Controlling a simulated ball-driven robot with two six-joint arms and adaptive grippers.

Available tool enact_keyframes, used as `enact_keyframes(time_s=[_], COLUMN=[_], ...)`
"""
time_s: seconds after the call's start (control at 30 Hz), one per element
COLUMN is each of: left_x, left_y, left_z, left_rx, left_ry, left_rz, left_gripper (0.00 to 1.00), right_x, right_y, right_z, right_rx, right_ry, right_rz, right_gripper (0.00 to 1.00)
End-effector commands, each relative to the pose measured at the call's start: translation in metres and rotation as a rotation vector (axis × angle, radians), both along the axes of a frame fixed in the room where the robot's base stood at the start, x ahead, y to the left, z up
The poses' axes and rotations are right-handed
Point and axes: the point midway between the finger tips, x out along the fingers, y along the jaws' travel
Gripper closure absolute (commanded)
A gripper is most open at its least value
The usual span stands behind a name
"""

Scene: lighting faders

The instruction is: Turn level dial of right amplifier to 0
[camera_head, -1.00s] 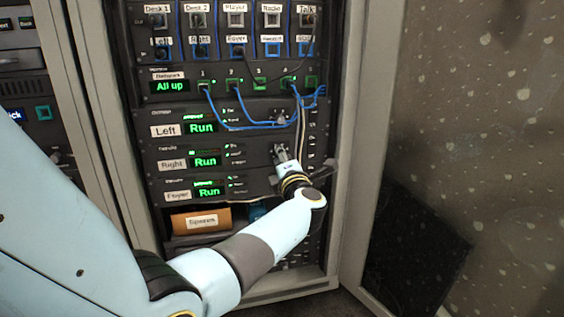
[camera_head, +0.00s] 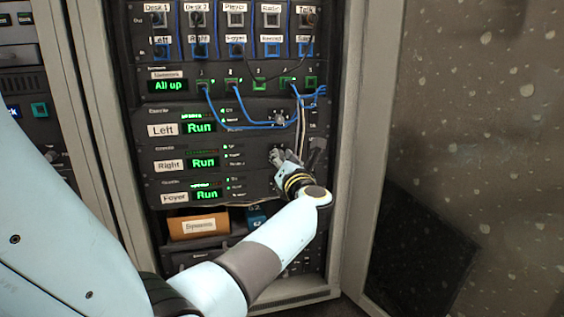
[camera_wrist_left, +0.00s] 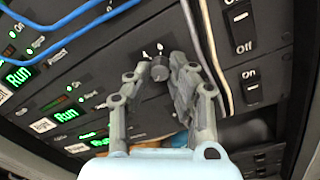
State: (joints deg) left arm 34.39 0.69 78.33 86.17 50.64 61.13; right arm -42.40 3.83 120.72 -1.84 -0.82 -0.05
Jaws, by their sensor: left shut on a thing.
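The right amplifier (camera_head: 215,161) is the rack unit with a white "Right" label and a green "Run" display. My left gripper (camera_head: 280,155) is at the right part of its front panel. In the left wrist view, my left gripper (camera_wrist_left: 157,73) has its two grey fingers on either side of a small dark round level dial (camera_wrist_left: 160,70) and is shut on it. Small markings, one seemingly a 4, show above the dial; its exact setting is hard to read. In the head view my fingers mostly hide the dial. My right gripper is not in view.
The left amplifier (camera_head: 168,130) is above and the foyer amplifier (camera_head: 172,197) below. Blue cables (camera_head: 250,128) loop across the unit above, and a pale cable runs down close right of my fingers. Rocker switches (camera_wrist_left: 238,17) line the right side. An orange box (camera_head: 190,226) sits below.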

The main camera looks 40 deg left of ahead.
Motion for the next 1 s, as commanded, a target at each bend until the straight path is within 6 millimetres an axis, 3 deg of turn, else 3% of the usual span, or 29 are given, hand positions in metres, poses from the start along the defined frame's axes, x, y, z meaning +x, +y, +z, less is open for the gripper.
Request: enact_keyframes(time_s=[0.57,0.6,0.77,1.0], left_x=[-0.0012,-0.0012,-0.0008,-0.0006], left_y=[-0.0009,-0.0009,-0.0007,-0.0008], left_z=[-0.0044,-0.0044,-0.0031,-0.0015], left_rx=[-0.026,-0.026,-0.025,-0.023], left_ry=[-0.019,-0.019,-0.02,-0.023], left_rz=[0.001,0.001,0.001,0.0], left_gripper=[1.0,0.78,0.57,0.57], right_x=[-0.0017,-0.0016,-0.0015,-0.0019], right_y=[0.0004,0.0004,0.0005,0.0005], right_z=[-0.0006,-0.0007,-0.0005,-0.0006], right_rx=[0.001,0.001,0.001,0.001], right_ry=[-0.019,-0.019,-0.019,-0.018], right_rz=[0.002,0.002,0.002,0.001], right_gripper=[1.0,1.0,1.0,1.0])
